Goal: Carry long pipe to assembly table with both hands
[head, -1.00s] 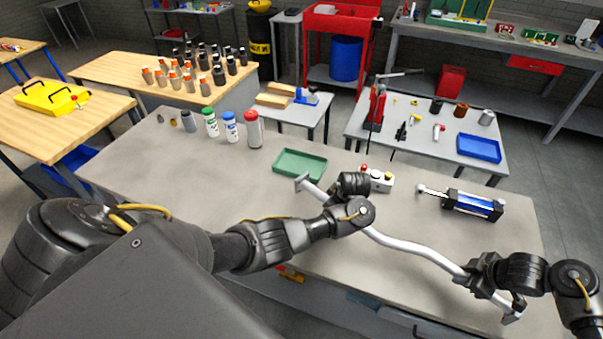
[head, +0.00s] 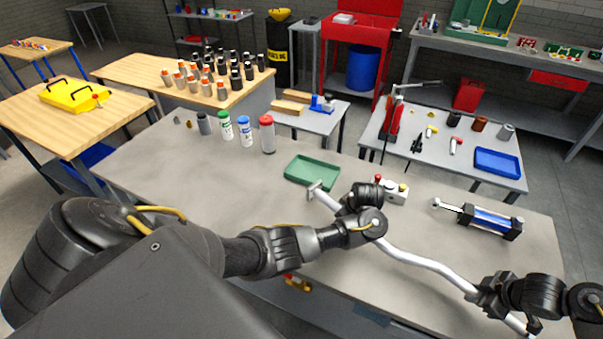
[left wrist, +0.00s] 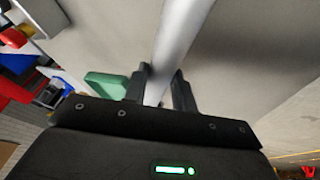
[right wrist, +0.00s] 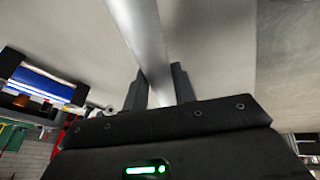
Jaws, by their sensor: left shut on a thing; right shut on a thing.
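The long pipe (head: 427,262) is silver-white and bent, with a flanged left end. It spans the right half of the grey table (head: 150,165) in the head view, and I cannot tell whether it touches the top. My left gripper (head: 350,205) is shut on the pipe near its flanged end; in the left wrist view the pipe (left wrist: 175,45) runs between the fingers (left wrist: 157,90). My right gripper (head: 488,298) is shut on the pipe near its other end. In the right wrist view the pipe (right wrist: 145,40) passes between the fingers (right wrist: 158,90).
A green tray (head: 312,170) lies close to the flanged end. A button box (head: 390,192) and a blue cylinder (head: 487,220) lie behind the pipe. Several bottles (head: 246,131) stand at the back left. The table's left part is clear.

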